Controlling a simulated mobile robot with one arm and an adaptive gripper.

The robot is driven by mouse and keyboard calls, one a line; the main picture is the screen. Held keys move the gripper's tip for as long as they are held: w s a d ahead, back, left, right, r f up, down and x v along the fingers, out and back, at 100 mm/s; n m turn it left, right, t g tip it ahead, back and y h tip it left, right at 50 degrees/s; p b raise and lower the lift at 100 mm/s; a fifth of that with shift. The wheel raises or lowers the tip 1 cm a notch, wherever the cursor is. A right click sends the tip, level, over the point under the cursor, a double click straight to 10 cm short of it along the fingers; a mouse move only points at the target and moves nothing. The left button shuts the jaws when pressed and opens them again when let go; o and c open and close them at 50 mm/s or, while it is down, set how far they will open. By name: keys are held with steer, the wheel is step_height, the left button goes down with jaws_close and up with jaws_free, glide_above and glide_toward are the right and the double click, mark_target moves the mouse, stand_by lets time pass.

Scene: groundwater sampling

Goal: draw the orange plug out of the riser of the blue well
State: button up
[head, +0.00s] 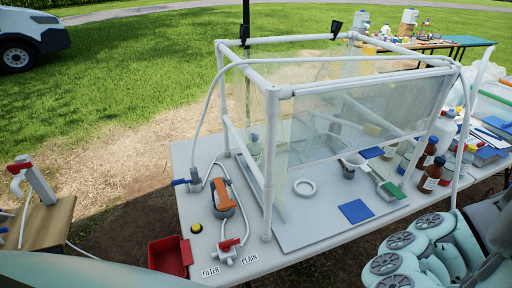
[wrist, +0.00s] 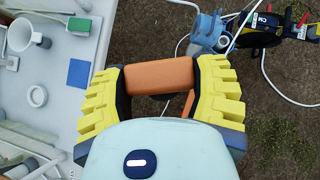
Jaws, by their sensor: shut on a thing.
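My gripper (wrist: 160,85) shows in the wrist view with two yellow ribbed fingers, shut on the orange plug (wrist: 158,75). The plug's wide orange block spans the gap between the fingers. A smaller orange piece (wrist: 188,103) shows below it, partly hidden by my gripper's body. A blue fitting (wrist: 208,32), which looks like part of the blue well, stands beyond the right finger, apart from the orange block in the picture. I cannot tell whether the plug's lower end is in a riser. The head view shows neither my gripper nor the blue well.
A white table (head: 190,215) carries a pipe-framed clear enclosure (head: 350,125), a red bin (head: 170,256), an orange-handled device (head: 222,194) and brown bottles (head: 431,176). A black reel (wrist: 262,25) and a pale hose (wrist: 275,90) lie on the ground near the blue fitting.

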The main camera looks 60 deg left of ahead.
steer(key=s+d+f+n+g+h+b, duration=0.1)
steer(key=d+f+n+g+b, duration=0.2)
steer(key=f+b, duration=0.8)
steer(key=s+d+f+n+g+b, duration=0.1)
steer(key=d+f+n+g+b, duration=0.35)
steer(key=f, duration=1.05)
steer(key=s+d+f+n+g+h+b, duration=0.1)
steer(key=d+f+n+b, duration=0.1)
steer(key=f+b, duration=1.05)
steer(key=s+d+f+n+h+b, duration=0.1)
steer(key=s+d+f+b, duration=0.3)
steer(key=f, duration=0.6)
steer(key=s+d+f+n+g+h+b, duration=0.1)
steer(key=s+d+f+h+b, duration=0.3)
steer(key=d+f+b, duration=0.4)
steer(key=s+d+f+n+h+b, duration=0.2)
steer(key=s+d+f+b, duration=0.3)
steer(key=f+b, duration=0.4)
steer(key=shift+s+d+f+n+g+b, duration=0.1)
steer(key=shift+d+f+n, duration=0.1)
steer(key=shift+f, duration=0.55)
steer(key=shift+s+d+f+n+g+b, duration=0.15)
steer(key=shift+d+f, duration=0.1)
steer(key=shift+f, duration=0.55)
steer(key=shift+s+d+f+n+g+b, duration=0.1)
steer(key=shift+d+f, duration=0.1)
steer(key=shift+f, duration=0.55)
steer(key=shift+f+b, duration=1.7)
steer(key=shift+f, duration=1.4)
steer(key=shift+f, duration=0.2)
